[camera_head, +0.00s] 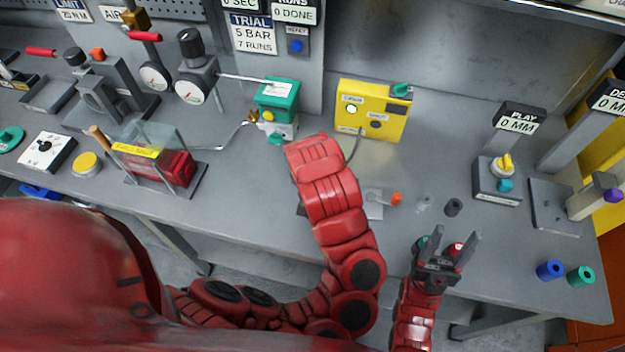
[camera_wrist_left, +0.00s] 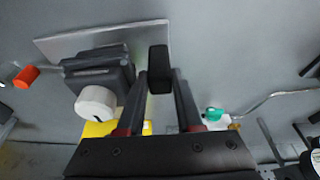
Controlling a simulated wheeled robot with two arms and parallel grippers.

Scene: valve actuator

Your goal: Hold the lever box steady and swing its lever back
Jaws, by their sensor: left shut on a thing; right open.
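The lever box (camera_wrist_left: 98,80) is a dark grey block with a white knob in the left wrist view. A thin rod with an orange tip (camera_wrist_left: 26,77) sticks out of its left side. In the head view my left arm hides most of it; the orange tip (camera_head: 397,198) shows to the right of a pale plate (camera_head: 373,206). My left gripper (camera_wrist_left: 160,85) is shut on a black upright piece beside the box; whether they are joined I cannot tell. My right gripper (camera_head: 447,246) is open and empty over the bench's front edge, right of and nearer than the orange tip.
A yellow box (camera_head: 372,112) and a green-topped valve unit (camera_head: 278,100) stand behind my left arm. A dark grey cylinder (camera_head: 453,207) stands right of the orange tip. Blue (camera_head: 550,270) and green (camera_head: 581,276) cylinders lie at the front right. Bench between them and the dark cylinder is clear.

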